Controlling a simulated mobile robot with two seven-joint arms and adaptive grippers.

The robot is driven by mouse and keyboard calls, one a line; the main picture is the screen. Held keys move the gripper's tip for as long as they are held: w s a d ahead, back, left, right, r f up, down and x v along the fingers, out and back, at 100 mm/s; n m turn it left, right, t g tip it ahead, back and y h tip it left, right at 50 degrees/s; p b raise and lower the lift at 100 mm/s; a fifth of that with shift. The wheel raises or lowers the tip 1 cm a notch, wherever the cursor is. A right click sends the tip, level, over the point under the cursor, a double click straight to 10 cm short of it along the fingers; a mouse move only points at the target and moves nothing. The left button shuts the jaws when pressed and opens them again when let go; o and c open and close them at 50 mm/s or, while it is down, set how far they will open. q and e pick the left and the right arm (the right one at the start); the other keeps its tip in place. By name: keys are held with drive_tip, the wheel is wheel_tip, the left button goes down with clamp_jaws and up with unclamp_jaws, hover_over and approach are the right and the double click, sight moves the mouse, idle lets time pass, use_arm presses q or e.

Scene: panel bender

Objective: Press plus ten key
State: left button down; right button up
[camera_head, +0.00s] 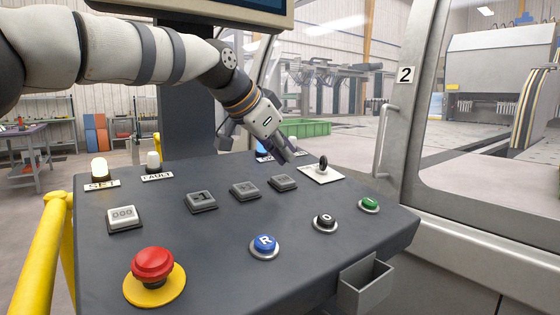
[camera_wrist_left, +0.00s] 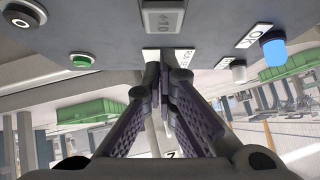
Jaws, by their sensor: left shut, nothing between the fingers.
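The plus ten key (camera_head: 283,182) is the rightmost of a row of grey square keys on the dark sloped panel (camera_head: 210,255). In the left wrist view the plus ten key (camera_wrist_left: 170,18) is at the top middle, with its marking upside down. My left gripper (camera_head: 288,157) is shut and empty, just behind the key in the head view. In the left wrist view my left gripper (camera_wrist_left: 166,72) has its fingertips together below the key and apart from it in the picture. The gap to the panel is hard to judge. My right gripper is out of view.
Two other grey keys (camera_head: 201,201) (camera_head: 245,190) stand left of the plus ten key. A key switch (camera_head: 323,163) is close on its right. A red emergency stop (camera_head: 152,265), blue button (camera_head: 265,244), black button (camera_head: 325,221) and green button (camera_head: 369,204) stand nearer.

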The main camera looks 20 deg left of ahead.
use_arm(q)
drive_tip(key=v, duration=0.9)
drive_tip(key=shift+s+r, duration=0.3)
drive_tip(key=shift+a, duration=0.1)
